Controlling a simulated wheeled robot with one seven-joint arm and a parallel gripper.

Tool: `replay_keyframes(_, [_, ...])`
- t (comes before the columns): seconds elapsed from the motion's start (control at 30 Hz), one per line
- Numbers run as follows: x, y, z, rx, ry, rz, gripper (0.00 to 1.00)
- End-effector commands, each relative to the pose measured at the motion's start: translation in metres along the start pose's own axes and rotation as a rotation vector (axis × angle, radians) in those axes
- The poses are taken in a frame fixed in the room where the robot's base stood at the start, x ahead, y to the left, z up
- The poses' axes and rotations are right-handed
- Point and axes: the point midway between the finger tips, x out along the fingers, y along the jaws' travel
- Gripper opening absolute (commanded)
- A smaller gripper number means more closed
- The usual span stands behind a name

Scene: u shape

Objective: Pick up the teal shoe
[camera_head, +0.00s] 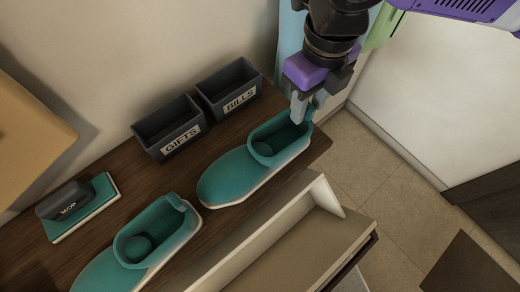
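Two teal shoes with pale soles rest on the dark wooden surface. One teal shoe (232,174) lies right of centre, its toe to the lower left and its open heel end to the upper right. The other teal shoe (108,268) is at the lower left, partly cut off by the bottom edge. My gripper (307,108) points down at the heel of the right-hand shoe. Its pale fingers overlap the heel rim in the picture. A small gap shows between the fingers, but I cannot tell whether they grip the rim.
Two dark bins, labelled GIFTS (166,132) and BILLS (224,92), stand behind the shoes. An open pale drawer (290,262) juts out in front. Tiled floor (368,165) lies to the right.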

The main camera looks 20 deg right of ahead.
Motion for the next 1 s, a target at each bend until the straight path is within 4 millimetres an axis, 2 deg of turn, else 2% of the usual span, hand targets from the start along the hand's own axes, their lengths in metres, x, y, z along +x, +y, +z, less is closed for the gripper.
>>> replay_keyframes(0.27, [0.0048, -0.0002, 0.0003, 0.0, -0.002, 0.0, 0.38])
replay_keyframes(0.47, [0.0046, -0.0002, 0.0003, 0.0, -0.002, 0.0, 0.03])
replay_keyframes(0.5, [0.0046, -0.0002, 0.0003, 0.0, -0.001, 0.0, 0.0])
replay_keyframes(1.0, [0.0043, -0.0002, 0.0002, 0.0, -0.001, -0.001, 0.0])
